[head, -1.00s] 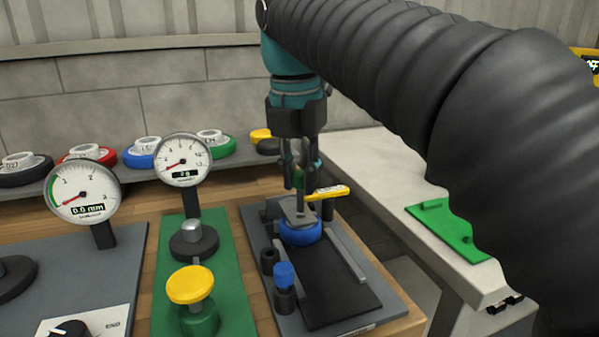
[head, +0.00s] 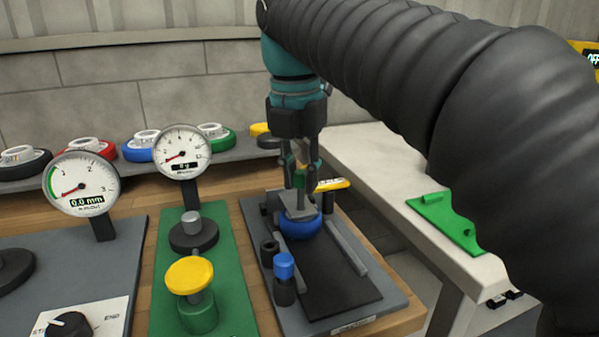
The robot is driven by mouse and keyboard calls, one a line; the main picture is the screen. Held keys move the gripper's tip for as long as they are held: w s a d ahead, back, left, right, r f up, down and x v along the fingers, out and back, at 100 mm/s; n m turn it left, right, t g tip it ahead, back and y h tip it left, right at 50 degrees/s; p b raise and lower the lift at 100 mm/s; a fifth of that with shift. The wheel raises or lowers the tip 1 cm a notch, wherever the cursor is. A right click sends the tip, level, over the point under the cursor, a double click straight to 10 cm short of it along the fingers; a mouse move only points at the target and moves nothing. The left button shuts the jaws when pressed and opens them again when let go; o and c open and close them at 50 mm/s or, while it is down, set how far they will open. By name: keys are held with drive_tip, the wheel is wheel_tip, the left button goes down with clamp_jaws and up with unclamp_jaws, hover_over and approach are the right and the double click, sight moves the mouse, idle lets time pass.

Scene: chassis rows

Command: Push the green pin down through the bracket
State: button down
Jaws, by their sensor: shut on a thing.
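My gripper (head: 300,186) points straight down over the dark fixture at the middle right. It is shut on a small piece with green and yellow showing between the fingers, which seems to be the green pin (head: 302,173); the fingers hide most of it. Right below the fingertips lies a flat grey plate, seemingly the bracket (head: 298,209), above a round blue part (head: 300,227). I cannot tell how far the pin sits in the bracket.
A yellow-topped piece (head: 332,184) stands just right of the fingers. A blue knob (head: 284,265) and a yellow knob (head: 189,276) stand nearer. Two dial gauges (head: 80,187) (head: 182,152) are at left. Colored reels line the back shelf. A green plate (head: 444,222) lies on the right bench.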

sight(300, 187)
drive_tip(key=shift+f+b, duration=1.1)
drive_tip(key=shift+f, duration=0.75)
drive_tip(key=c, duration=0.9)
unclamp_jaws()
drive_tip(key=shift+r, duration=0.15)
drive_tip(key=r, duration=0.7)
drive_tip(key=shift+s+a, duration=0.25)
drive_tip(key=shift+s, duration=0.1)
drive_tip(key=shift+r, duration=0.1)
drive_tip(key=shift+s+d, duration=0.1)
